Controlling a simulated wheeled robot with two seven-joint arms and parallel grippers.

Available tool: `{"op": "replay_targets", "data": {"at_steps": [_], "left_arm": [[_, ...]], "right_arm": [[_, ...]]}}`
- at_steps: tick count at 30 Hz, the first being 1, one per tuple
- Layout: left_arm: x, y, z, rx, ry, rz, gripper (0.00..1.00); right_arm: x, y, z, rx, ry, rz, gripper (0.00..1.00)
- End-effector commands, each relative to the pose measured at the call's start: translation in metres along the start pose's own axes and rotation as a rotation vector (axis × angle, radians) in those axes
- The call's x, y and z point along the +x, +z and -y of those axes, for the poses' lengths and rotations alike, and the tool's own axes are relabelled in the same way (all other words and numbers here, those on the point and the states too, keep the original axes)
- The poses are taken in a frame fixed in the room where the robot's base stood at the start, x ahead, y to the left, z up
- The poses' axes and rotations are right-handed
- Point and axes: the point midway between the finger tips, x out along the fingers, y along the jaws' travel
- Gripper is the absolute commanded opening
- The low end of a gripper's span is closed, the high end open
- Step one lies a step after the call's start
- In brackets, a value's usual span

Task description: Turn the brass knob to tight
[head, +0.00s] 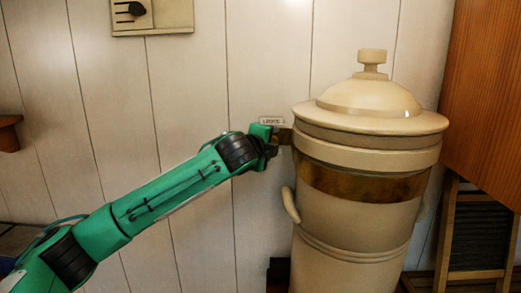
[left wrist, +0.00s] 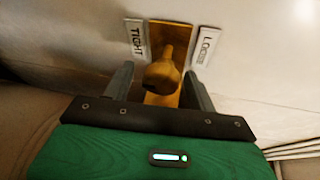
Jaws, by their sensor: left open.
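The brass knob (left wrist: 162,72) sits on a brass plate (left wrist: 188,95) on a pale panel in the left wrist view. A TIGHT label (left wrist: 136,40) is left of it and a label that seems to read LOOSE (left wrist: 208,45) is right. The knob's narrow part points up between the labels. My left gripper (left wrist: 157,84) is open, with one finger on each side of the knob; I cannot tell whether either touches it. In the head view my left gripper (head: 275,142) largely hides the knob, and a small label (head: 272,121) shows above it. My right gripper is out of view.
A large cream urn (head: 368,210) with a lid and brass band stands just right of my left gripper. A wooden cabinet (head: 490,100) is at the far right. A switch plate (head: 165,17) is high on the plank wall. The wall to the left is mostly clear.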

Motion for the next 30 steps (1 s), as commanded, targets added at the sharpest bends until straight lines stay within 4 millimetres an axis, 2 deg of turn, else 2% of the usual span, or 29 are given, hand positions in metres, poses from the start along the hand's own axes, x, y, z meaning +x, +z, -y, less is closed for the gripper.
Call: {"op": "replay_targets", "data": {"at_steps": [5,9,18,24,30], "left_arm": [[-0.029,0.000,-0.006,0.001,-0.003,-0.001,0.57],[-0.059,-0.001,-0.007,0.002,-0.002,-0.001,0.57],[-0.114,-0.001,-0.004,0.002,0.000,-0.001,0.57],[-0.128,-0.002,-0.003,0.001,0.003,-0.002,0.57],[-0.129,-0.001,-0.002,0.001,0.003,-0.002,0.57]], "right_arm": [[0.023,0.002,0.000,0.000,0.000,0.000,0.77],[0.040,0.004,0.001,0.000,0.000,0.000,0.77],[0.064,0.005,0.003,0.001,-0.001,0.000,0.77],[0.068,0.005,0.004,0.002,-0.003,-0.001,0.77],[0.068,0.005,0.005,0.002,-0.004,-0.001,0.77]]}}
